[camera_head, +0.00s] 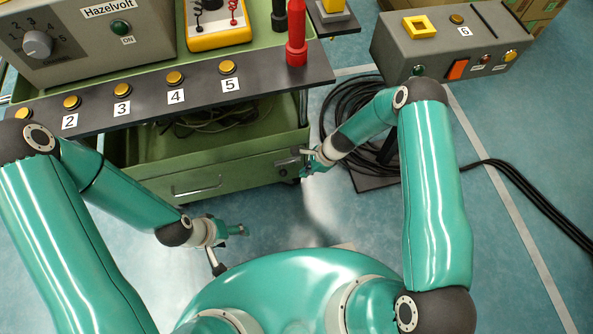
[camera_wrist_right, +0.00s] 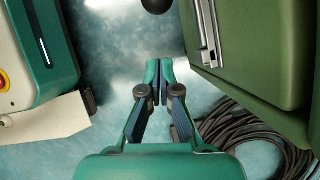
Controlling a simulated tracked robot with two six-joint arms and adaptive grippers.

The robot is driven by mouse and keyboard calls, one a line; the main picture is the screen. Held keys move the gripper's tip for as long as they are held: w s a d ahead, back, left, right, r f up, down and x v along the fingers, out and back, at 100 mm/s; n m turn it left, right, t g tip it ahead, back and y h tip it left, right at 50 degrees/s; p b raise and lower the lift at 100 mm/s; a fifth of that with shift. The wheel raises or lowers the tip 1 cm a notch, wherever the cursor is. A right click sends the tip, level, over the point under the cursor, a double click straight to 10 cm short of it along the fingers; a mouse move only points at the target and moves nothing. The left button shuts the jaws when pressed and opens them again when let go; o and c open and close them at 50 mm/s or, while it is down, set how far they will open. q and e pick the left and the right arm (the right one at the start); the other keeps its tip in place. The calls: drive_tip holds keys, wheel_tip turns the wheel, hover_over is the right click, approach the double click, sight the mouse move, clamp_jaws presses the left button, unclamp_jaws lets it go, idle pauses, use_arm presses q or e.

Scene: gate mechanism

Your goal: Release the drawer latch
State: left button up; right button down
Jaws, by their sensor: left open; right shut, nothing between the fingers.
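The green cart (camera_head: 240,172) has a closed-looking drawer front with a recessed pale handle (camera_head: 197,188). A small metal latch fitting (camera_head: 287,163) sits at the right end of that front. My right gripper (camera_head: 306,171) is just right of the fitting, shut and empty; I cannot tell whether it touches it. In the right wrist view my shut fingertips (camera_wrist_right: 159,72) point past the cart's green side (camera_wrist_right: 255,55), apart from a silvery metal bar (camera_wrist_right: 207,32) on it. My left gripper (camera_head: 231,249) is open and empty over the floor, in front of the drawer.
A dark panel (camera_head: 148,97) with numbered yellow buttons overhangs the drawer. A red post (camera_head: 296,40) stands at its right end. Coiled black cable (camera_head: 345,110) lies right of the cart, near a grey button box (camera_head: 445,45). The floor between my arms is clear.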

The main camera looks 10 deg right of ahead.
drive_tip(key=p+v, duration=0.2)
drive_tip(key=v, duration=0.8)
drive_tip(key=shift+p, duration=0.3)
drive_tip(key=s+a+r+n+h, duration=0.1)
drive_tip(key=s+a+r+n, duration=0.1)
drive_tip(key=s+n, duration=0.65)
drive_tip(key=s+a+r+n, duration=0.2)
drive_tip(key=s+a+n, duration=0.1)
drive_tip(key=s+n, duration=0.6)
wheel_tip(320, 180, up, 21)
drive_tip(key=p, duration=2.1)
drive_tip(key=shift+s+d+r+p, duration=0.15)
drive_tip(key=shift+s+d+p, duration=0.1)
drive_tip(key=shift+p, duration=0.1)
